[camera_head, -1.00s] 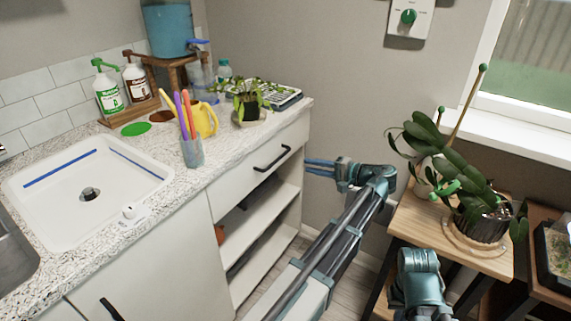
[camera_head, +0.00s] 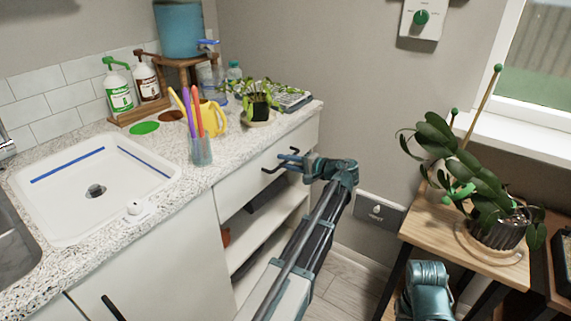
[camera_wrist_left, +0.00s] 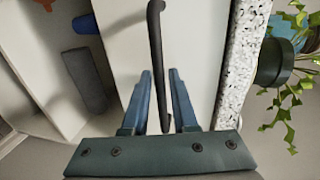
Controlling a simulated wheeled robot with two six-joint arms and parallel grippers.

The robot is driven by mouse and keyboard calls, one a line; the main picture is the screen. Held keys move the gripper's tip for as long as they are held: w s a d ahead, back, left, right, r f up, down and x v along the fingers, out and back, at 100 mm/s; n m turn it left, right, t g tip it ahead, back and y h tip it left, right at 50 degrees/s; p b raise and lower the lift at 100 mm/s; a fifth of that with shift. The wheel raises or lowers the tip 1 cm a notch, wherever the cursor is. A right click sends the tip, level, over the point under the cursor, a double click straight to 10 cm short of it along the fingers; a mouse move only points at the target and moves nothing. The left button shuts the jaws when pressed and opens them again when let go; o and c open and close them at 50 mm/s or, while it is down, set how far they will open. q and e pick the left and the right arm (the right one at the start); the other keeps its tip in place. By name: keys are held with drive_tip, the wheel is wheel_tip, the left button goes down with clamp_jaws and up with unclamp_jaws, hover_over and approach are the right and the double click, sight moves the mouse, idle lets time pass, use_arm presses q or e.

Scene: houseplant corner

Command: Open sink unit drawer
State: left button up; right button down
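The sink unit drawer (camera_head: 236,192) has a pale front under the speckled counter, right of the sink, and looks shut. Its black bar handle (camera_wrist_left: 156,40) runs up the left wrist view, with its lower end between my fingers. My left gripper (camera_head: 284,158) is at the handle in the head view, where its fingers partly hide the bar. In the left wrist view the blue fingers (camera_wrist_left: 160,80) are apart, one on each side of the bar, with a gap showing. My right gripper is not in view; only a teal part of my arm shows at the lower right.
Open shelves (camera_head: 262,232) lie below the drawer. The counter (camera_head: 225,165) holds a pen cup (camera_head: 201,150), a yellow watering can (camera_head: 212,118) and a small potted plant (camera_head: 258,108). A wooden plant stand (camera_head: 425,225) stands to the right. Bare floor shows between.

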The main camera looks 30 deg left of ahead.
use_arm(q)
clamp_jaws()
idle(1.5)
